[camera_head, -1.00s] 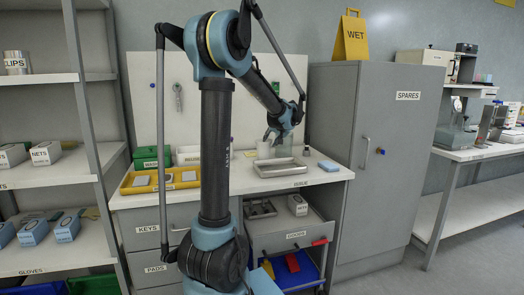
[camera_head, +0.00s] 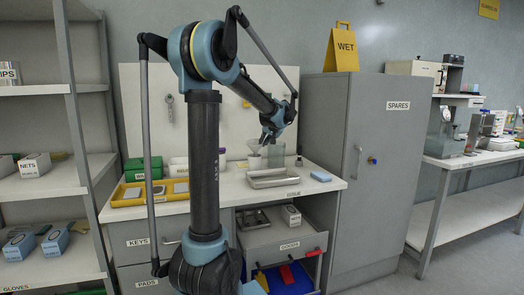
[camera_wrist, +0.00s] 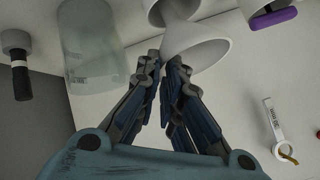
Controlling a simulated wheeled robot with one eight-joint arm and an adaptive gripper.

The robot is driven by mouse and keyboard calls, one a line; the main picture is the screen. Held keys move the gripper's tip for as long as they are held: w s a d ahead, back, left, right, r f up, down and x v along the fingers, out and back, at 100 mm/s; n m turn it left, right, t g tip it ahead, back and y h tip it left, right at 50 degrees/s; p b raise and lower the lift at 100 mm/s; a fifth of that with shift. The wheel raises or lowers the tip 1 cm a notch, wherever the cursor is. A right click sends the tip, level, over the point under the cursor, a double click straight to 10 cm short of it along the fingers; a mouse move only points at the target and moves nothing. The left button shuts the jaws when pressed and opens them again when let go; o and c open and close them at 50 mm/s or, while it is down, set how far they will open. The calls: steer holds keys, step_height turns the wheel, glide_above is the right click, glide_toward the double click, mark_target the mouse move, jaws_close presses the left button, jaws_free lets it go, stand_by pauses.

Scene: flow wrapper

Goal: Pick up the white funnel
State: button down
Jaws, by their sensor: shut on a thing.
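The white funnel (camera_wrist: 203,38) shows in the wrist view at the top centre, with its wide rim at my fingertips. My gripper (camera_wrist: 167,62) is nearly closed, shut on the funnel's rim. In the head view the funnel (camera_head: 254,146) shows as a small pale cone over the counter, just left of my gripper (camera_head: 267,138). The exact contact is too small to tell there.
A clear jar (camera_wrist: 91,45) stands left of the gripper, and a white cup (camera_wrist: 170,9) is close to the funnel. A metal tray (camera_head: 268,179), a blue block (camera_head: 321,176) and a yellow tray (camera_head: 127,196) lie on the counter. An open drawer (camera_head: 280,236) juts out below.

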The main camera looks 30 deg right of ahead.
steer(key=shift+r, duration=2.7)
step_height(320, 180, up, 2)
steer(key=shift+r, duration=0.1)
